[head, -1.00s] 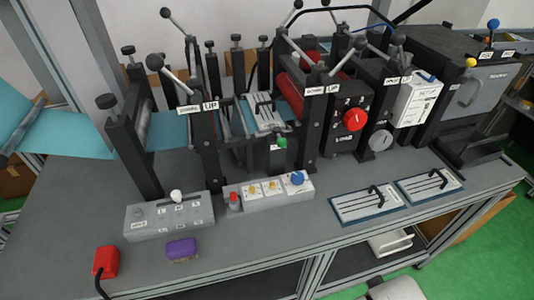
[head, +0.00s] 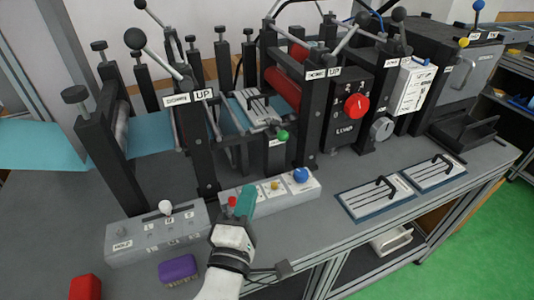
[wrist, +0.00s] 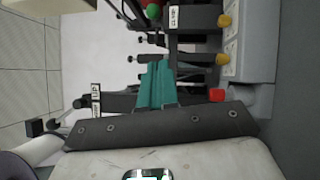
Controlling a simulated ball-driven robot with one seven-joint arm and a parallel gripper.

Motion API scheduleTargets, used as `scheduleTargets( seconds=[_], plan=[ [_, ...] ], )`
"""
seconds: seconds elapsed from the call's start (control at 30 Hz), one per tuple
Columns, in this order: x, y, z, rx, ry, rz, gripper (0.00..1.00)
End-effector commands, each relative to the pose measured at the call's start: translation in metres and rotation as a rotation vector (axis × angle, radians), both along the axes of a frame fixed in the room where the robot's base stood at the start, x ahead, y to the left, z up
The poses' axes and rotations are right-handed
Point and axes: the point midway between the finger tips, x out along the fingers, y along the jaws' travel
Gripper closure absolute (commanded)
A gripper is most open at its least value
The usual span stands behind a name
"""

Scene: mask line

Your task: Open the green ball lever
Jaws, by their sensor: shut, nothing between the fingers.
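The green ball lever (head: 282,135) is a small green knob on the dark front of the machine, below the white slotted plate. It also shows at the top of the wrist view (wrist: 152,11). My gripper (head: 247,190) has teal fingers, shut together and empty. It is in front of the grey button box in the head view, below and left of the green ball and apart from it. The teal fingers also show in the middle of the wrist view (wrist: 157,68). They hide part of the button box.
The grey button box (head: 289,200) has a red button (head: 232,202) and a blue knob (head: 301,175). A switch box (head: 125,246), a purple block (head: 178,270) and a red object (head: 85,288) are at left. Two slotted plates (head: 370,208) (head: 423,181) lie at right.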

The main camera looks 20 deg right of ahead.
Motion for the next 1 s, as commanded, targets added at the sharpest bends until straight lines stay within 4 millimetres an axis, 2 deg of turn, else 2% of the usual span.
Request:
scheduleTargets(
  seconds=[0.17,0.4,0.53,1.0],
  plan=[
    [0.000,0.005,0.002,-0.015,-0.005,0.007,1.00],
    [0.001,0.003,0.002,-0.014,-0.006,0.005,1.00],
    [0.009,-0.002,0.004,-0.013,-0.005,0.003,1.00],
    [0.081,-0.050,0.017,-0.011,-0.006,0.002,1.00]
  ],
)
